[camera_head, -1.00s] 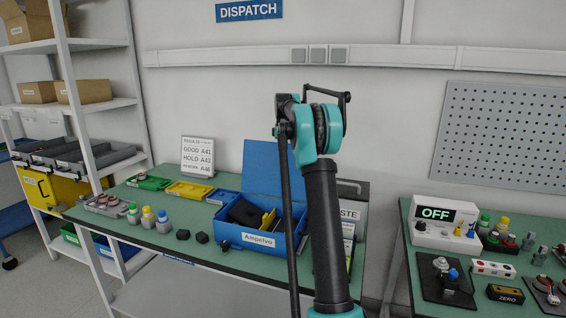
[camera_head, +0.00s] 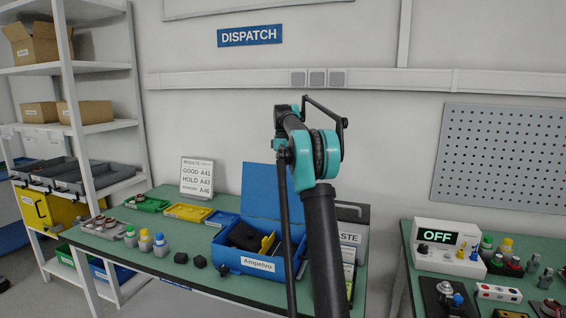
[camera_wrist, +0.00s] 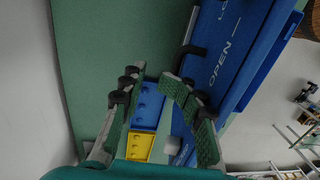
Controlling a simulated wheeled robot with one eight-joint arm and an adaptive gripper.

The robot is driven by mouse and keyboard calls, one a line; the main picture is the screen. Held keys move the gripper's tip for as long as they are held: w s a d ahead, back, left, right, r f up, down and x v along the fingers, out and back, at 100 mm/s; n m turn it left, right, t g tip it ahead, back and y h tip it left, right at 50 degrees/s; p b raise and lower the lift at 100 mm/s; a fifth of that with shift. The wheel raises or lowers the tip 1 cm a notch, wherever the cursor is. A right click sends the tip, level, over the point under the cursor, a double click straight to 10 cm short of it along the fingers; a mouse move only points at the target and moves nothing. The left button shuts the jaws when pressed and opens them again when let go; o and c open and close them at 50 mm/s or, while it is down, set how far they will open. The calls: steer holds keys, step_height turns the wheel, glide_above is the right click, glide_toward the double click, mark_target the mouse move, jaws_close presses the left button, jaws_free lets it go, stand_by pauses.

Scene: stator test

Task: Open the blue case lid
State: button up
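The blue case (camera_head: 238,262) stands on the green table in the head view, with a white label on its front. Its lid (camera_head: 268,190) is raised upright at the back, and dark and yellow items show inside. My arm hides the case's right part. In the wrist view a blue panel with the word OPEN (camera_wrist: 222,65), which looks like the lid's outer face, slants along the right, with a dark handle-like piece. My gripper (camera_wrist: 150,82) is open, with nothing between its fingers. Its right finger is close to the panel; I cannot tell whether they touch. The gripper is not visible in the head view.
Yellow (camera_head: 188,212) and green (camera_head: 148,203) trays lie left of the case. Several small bottles and two black blocks stand along the front. A results sign (camera_head: 196,178) stands behind. A second table with an OFF device (camera_head: 446,245) is at right.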

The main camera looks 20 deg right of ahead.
step_height(320, 180, up, 7)
steer(key=shift+d+r, duration=0.2)
steer(key=shift+d, duration=0.05)
stand_by(0.3)
